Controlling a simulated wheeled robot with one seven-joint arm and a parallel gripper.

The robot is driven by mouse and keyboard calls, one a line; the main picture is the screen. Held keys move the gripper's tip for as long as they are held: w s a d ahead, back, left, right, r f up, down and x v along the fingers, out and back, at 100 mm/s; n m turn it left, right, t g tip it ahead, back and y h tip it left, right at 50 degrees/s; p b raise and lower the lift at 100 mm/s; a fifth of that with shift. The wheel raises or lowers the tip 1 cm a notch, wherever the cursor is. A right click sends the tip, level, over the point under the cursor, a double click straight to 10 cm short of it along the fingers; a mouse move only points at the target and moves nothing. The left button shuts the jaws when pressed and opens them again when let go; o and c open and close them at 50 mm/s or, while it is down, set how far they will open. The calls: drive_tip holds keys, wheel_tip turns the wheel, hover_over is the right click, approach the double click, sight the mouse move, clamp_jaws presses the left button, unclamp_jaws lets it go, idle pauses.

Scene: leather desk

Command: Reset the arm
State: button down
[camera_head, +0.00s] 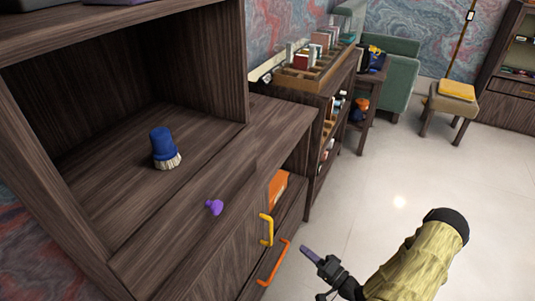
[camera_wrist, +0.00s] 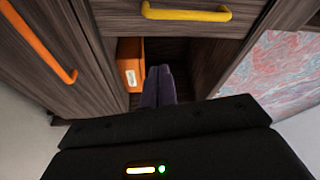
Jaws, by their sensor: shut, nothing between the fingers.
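My gripper (camera_head: 306,250) is out in front of the dark wooden cabinet (camera_head: 190,235), at the lower middle of the head view. Its purple fingers are together with nothing held. In the wrist view the gripper (camera_wrist: 159,70) points toward an open lower compartment of the cabinet. The fingertips look apart from the cabinet and its handles. My arm, in a yellow cover, reaches in from the lower right.
The cabinet carries a yellow handle (camera_head: 267,230), an orange handle (camera_head: 275,262) and a purple knob (camera_head: 214,207). A blue brush (camera_head: 163,143) stands on its top. An orange box (camera_wrist: 131,72) sits in the open compartment. Pale floor (camera_head: 400,180) to the right is clear.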

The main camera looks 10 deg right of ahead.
drive_tip(key=w+r+n+g+h, duration=0.5)
drive_tip(key=r+n+g+h, duration=0.3)
drive_tip(key=g+h, duration=0.15)
drive_tip(key=s+a+r+g, duration=0.4)
drive_tip(key=s+a+r, duration=0.5)
drive_tip(key=s+r, duration=0.4)
drive_tip(key=w+a+r+p+v, duration=0.1)
drive_tip(key=w+p+v, duration=0.2)
drive_tip(key=p+v, duration=1.3)
drive_tip(key=w+a+p+v, duration=0.1)
drive_tip(key=w+p+v, duration=0.3)
drive_tip(key=p+v, duration=1.2)
drive_tip(key=shift+w+a+r+n+h+p, duration=0.25)
drive_tip(key=shift+r+h, duration=0.2)
drive_tip(key=shift+r, duration=0.3)
